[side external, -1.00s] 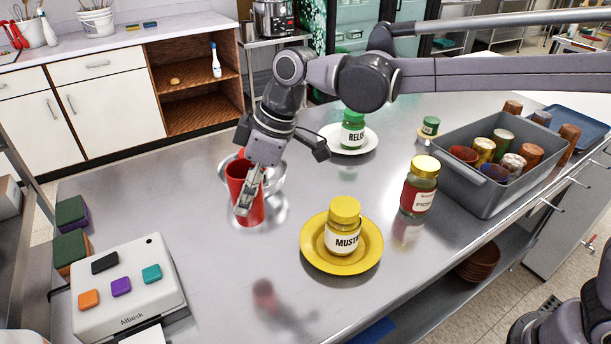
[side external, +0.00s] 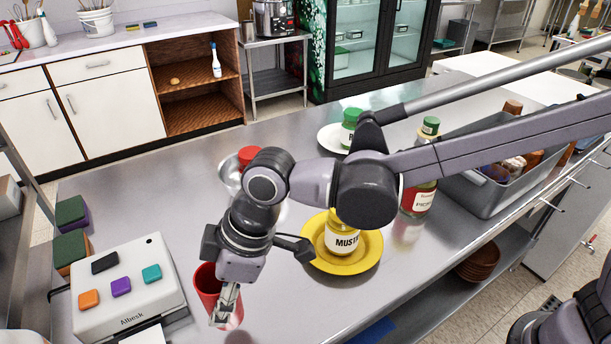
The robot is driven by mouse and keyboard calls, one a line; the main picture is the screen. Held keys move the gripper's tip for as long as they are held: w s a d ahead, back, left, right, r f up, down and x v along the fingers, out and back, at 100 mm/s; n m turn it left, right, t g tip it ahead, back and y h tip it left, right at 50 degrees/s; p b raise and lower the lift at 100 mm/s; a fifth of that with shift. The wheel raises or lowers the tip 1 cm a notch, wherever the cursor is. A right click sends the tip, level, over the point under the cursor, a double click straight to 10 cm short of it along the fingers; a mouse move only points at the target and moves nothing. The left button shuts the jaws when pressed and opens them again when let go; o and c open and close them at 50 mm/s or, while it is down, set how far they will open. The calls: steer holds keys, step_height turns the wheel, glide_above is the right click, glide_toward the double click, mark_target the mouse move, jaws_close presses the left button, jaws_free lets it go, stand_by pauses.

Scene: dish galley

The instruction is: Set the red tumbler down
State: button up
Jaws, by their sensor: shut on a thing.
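The red tumbler (side external: 207,284) is in my gripper (side external: 228,305), near the front edge of the steel table, right of the white button box. My gripper points down and its fingers are shut on the tumbler's wall. The tumbler is roughly upright, tilted a little, with its open mouth up. Its base is at the lower edge of my view, and I cannot tell whether it touches the table (side external: 130,200).
The white box (side external: 125,305) with coloured buttons stands close left. A yellow plate (side external: 368,262) with a mustard jar (side external: 341,240) is to the right, partly behind my arm. A grey bin (side external: 482,196) is far right.

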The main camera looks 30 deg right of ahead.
steer(key=shift+s+a+f, duration=0.25)
steer(key=shift+a+f, duration=0.25)
steer(key=shift+a, duration=0.25)
steer(key=shift+f, duration=2)
steer(key=shift+f, duration=0.1)
steer(key=o, duration=1.1)
steer(key=shift+o, duration=0.2)
